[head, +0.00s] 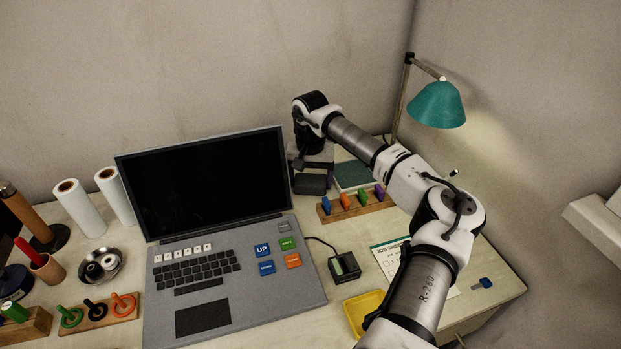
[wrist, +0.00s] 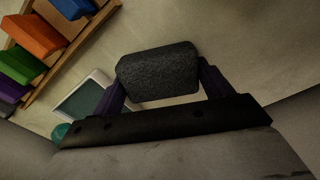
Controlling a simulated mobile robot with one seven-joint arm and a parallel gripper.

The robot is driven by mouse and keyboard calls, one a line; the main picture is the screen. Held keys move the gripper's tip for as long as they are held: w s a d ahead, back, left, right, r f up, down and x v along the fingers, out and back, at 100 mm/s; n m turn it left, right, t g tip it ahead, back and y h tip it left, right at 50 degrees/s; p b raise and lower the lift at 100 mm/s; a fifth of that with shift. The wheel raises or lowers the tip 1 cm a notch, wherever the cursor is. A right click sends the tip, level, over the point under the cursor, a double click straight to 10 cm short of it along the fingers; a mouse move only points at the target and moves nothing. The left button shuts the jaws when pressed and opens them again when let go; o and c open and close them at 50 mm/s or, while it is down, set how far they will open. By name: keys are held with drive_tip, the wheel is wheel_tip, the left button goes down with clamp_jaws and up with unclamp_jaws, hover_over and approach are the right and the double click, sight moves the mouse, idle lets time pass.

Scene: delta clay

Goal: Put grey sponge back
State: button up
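The grey sponge (wrist: 158,72) is a dark, rough block in the wrist view. It sits between the two purple fingers of my gripper (wrist: 160,85), which touch its two ends. In the head view, the sponge (head: 311,184) shows as a dark block under my gripper (head: 311,181), just right of the laptop screen. My gripper points down there. I cannot tell for sure whether the sponge's underside touches the table.
A wooden rack (head: 358,209) with several coloured blocks stands right of the gripper, before a green book (head: 353,176). The laptop (head: 215,210) is at left. A teal lamp (head: 437,105), a small black device (head: 344,267) and a yellow tray (head: 362,312) are near my arm.

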sight(311, 179)
drive_tip(key=o, duration=0.4)
drive_tip(key=shift+r, duration=0.1)
wheel_tip(311, 179, up, 12)
drive_tip(key=shift+b, duration=0.45)
drive_tip(key=shift+r, duration=0.15)
